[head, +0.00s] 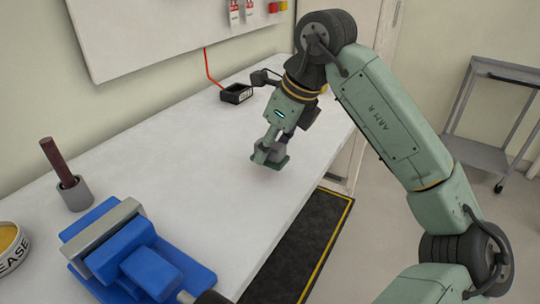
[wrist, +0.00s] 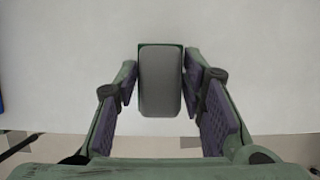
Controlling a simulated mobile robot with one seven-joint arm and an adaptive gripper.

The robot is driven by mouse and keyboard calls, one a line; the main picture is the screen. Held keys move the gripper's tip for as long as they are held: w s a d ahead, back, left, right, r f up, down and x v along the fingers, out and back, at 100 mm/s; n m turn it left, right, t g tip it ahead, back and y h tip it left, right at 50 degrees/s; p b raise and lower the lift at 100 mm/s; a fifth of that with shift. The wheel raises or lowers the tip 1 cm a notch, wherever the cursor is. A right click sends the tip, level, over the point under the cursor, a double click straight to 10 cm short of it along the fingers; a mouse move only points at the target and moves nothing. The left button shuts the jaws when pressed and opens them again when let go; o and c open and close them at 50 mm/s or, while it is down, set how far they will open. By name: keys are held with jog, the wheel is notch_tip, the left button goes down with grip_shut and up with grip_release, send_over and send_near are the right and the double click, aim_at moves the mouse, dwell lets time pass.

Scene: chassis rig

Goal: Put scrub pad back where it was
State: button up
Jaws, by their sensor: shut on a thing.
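The scrub pad (wrist: 160,82) is a grey block with a thin green layer showing at its far edge in the wrist view. It sits upright in the picture between the two purple-padded fingers of my gripper (wrist: 160,90). My gripper is shut on it. In the head view my gripper (head: 271,147) points down over the right part of the white workbench (head: 190,160), with the scrub pad (head: 269,157) at its fingertips, near the bench's front edge. I cannot tell whether the pad touches the bench top.
A blue vise (head: 140,255), a grey cup (head: 75,193) with a brown rod and a grease tin (head: 10,248) stand at the left. The middle of the bench is clear. A grey cart (head: 490,115) stands at the right.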

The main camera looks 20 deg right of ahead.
aim_at(270, 159)
jog(key=shift+f+p, duration=0.3)
jog(key=shift+f, duration=1.45)
jog(key=shift+f, duration=0.2)
jog(key=o, duration=1.1)
jog(key=shift+r, duration=0.15)
jog(key=shift+r, duration=0.25)
jog(key=b+v, duration=0.1)
jog(key=v, duration=1)
jog(key=shift+s+r, duration=0.15)
jog(key=shift+r, duration=0.2)
jog(key=shift+d, duration=0.15)
